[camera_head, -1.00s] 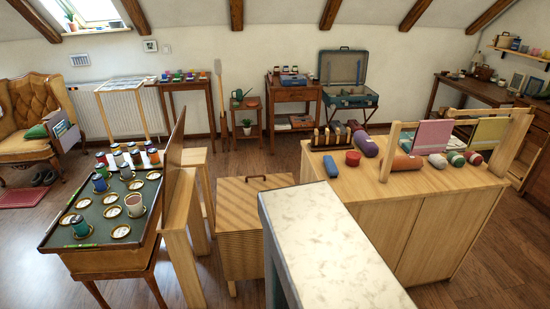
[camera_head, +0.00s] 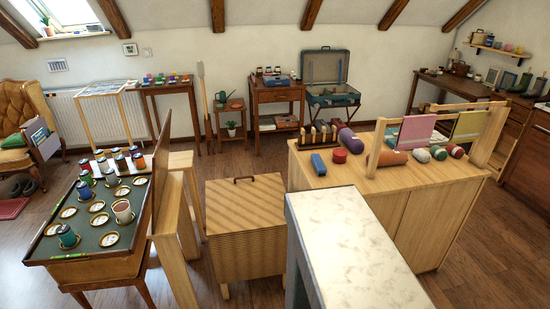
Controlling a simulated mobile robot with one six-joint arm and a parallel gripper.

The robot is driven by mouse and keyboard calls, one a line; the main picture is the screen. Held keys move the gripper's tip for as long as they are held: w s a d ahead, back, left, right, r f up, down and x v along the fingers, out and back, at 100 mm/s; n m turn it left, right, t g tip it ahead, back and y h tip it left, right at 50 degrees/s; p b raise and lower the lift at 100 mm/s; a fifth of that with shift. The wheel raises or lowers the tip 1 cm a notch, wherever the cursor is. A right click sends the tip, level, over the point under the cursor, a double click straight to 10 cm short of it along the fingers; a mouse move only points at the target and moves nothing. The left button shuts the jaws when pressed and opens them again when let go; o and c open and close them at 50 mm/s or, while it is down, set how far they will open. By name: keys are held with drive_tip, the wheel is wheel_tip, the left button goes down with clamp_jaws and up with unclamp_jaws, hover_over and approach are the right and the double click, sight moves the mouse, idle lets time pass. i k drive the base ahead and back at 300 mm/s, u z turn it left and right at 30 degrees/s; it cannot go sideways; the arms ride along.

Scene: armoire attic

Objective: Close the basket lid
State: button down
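The basket (camera_head: 250,257) is a light wooden-looking box with a ribbed front. It stands on the floor in the middle, between the green-topped table and the wooden cabinet. Its lid (camera_head: 243,204) lies flat across the top, with a dark handle (camera_head: 243,179) near its far edge. From this height the lid looks down, but I cannot tell whether a small gap is left. My gripper does not show in this view.
A white-topped block (camera_head: 345,245) with a grey side stands close in front, right of the basket. A green-topped table (camera_head: 70,236) with cups is at the left. Wooden panels (camera_head: 171,232) stand left of the basket. A wooden cabinet (camera_head: 420,228) is at the right. Floor beyond the basket is open.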

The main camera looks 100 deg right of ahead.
sight(238, 205)
drive_tip(key=z, duration=2.15)
drive_tip(key=i, duration=0.8)
